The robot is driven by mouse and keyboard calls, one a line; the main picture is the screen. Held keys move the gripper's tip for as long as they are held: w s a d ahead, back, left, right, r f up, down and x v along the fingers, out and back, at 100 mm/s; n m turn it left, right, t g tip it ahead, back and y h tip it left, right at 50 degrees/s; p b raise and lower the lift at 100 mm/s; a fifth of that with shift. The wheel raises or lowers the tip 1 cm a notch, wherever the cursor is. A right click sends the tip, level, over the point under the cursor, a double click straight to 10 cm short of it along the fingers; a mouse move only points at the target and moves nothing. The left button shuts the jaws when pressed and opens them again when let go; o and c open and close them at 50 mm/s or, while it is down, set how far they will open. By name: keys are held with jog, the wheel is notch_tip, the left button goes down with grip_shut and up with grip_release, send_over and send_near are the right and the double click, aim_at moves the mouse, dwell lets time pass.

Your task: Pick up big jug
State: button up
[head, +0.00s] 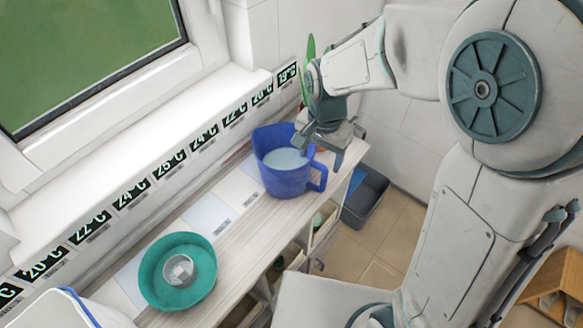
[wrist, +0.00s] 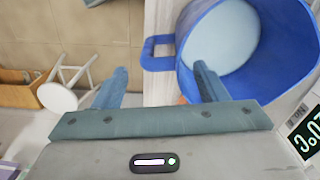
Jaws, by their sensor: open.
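The big blue jug (head: 286,183) stands upright on the narrow wooden cart top and holds a pale, whitish-blue content. Its handle (head: 319,178) points right in the head view. In the wrist view the jug (wrist: 290,45) fills the upper right, and its squarish handle (wrist: 158,53) lies ahead of my fingers, in the gap between them as seen. My gripper (head: 320,156) is above the jug's right rim and handle. Its fingers also show in the wrist view (wrist: 158,82), spread apart with nothing between them. I cannot tell whether a finger touches the rim.
A teal bowl (head: 150,278) with a metal tin (head: 179,269) stands nearer on the cart top. Temperature displays (head: 166,163) line the wall side. A grey bin (head: 366,199) is on the floor at the right. A white stool (wrist: 70,92) shows in the wrist view.

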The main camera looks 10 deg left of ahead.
aim_at(320, 164)
jog(key=shift+s+d+f+p, duration=0.1)
jog(key=shift+f+p, duration=0.25)
jog(key=shift+f, duration=1.1)
jog(key=shift+d+f+p, duration=0.1)
jog(key=shift+f+p, duration=0.25)
jog(key=shift+f, duration=1.05)
grip_shut()
jog(key=shift+a+r, duration=0.1)
